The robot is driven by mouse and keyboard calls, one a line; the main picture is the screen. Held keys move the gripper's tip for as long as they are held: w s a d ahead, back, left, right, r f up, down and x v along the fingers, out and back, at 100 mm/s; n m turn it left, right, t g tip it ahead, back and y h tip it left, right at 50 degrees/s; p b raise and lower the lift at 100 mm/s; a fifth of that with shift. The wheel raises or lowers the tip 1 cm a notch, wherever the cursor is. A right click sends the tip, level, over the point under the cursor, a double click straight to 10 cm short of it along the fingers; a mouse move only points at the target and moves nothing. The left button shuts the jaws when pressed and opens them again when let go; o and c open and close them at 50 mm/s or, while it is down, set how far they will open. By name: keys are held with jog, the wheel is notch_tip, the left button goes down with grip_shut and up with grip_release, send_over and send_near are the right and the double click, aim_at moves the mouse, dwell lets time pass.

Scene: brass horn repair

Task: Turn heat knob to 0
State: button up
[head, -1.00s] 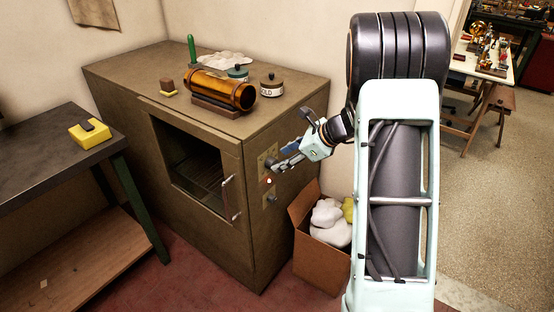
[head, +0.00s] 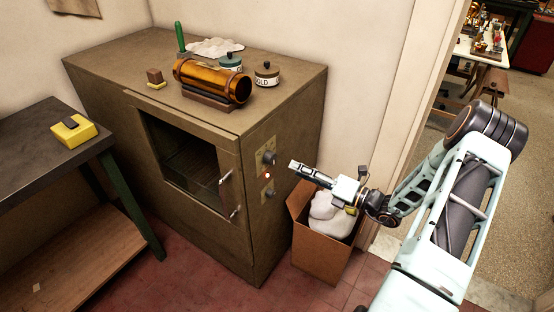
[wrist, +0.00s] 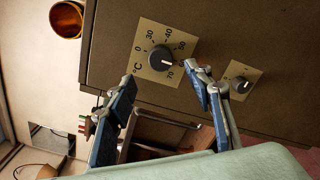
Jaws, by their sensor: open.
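The heat knob (head: 268,158) is a round black knob on a cream plate on the right side of the brown oven (head: 190,115). A smaller lower knob (head: 267,194) also shows in the wrist view (wrist: 240,85).
A cardboard box (head: 320,255) with white contents stands beside the oven, below my gripper. The oven top holds an amber cylinder (head: 210,82) and jars (head: 266,74). A door handle (head: 229,195) is on the oven's front. A dark bench (head: 40,150) stands at left.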

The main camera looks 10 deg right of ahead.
aim_at(274, 159)
jog(key=x, duration=0.8)
jog(key=shift+w+a, duration=0.25)
jog(key=c, duration=1.1)
jog(key=shift+c, duration=0.2)
